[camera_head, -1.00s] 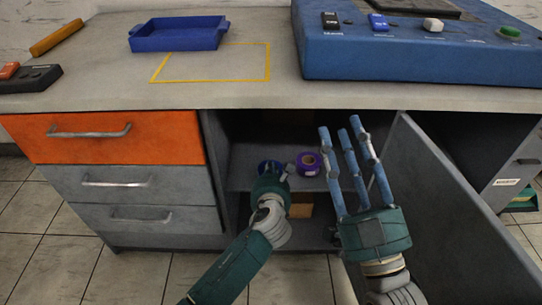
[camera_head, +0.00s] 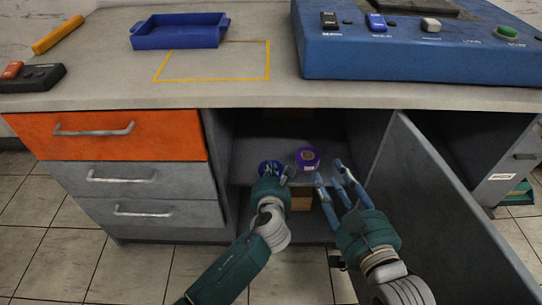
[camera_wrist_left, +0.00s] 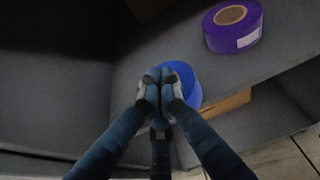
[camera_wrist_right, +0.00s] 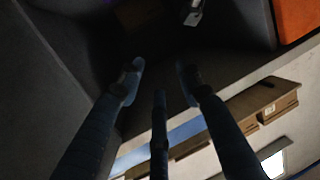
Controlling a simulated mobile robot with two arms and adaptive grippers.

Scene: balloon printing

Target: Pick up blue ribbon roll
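The blue ribbon roll (camera_head: 268,167) is at the front of the cabinet shelf, partly hidden by my left gripper (camera_head: 277,177). In the left wrist view, the fingertips of that gripper (camera_wrist_left: 160,78) are drawn close together on the near side of the blue roll (camera_wrist_left: 190,84), and the gripper looks shut on it. The contact is partly hidden by the fingers. A purple ribbon roll (camera_head: 307,159) sits on the shelf to the right of the blue one. My right gripper (camera_head: 335,174) is open and empty in front of the cabinet opening; its fingers are spread in the right wrist view (camera_wrist_right: 160,80).
The open cabinet door (camera_head: 436,200) stands to the right of my right arm. Drawers (camera_head: 150,185) flank the opening on the left. A brown box (camera_head: 301,200) is below the shelf. The countertop (camera_head: 270,96) holds a blue tray (camera_head: 178,36) and a blue machine (camera_head: 410,55).

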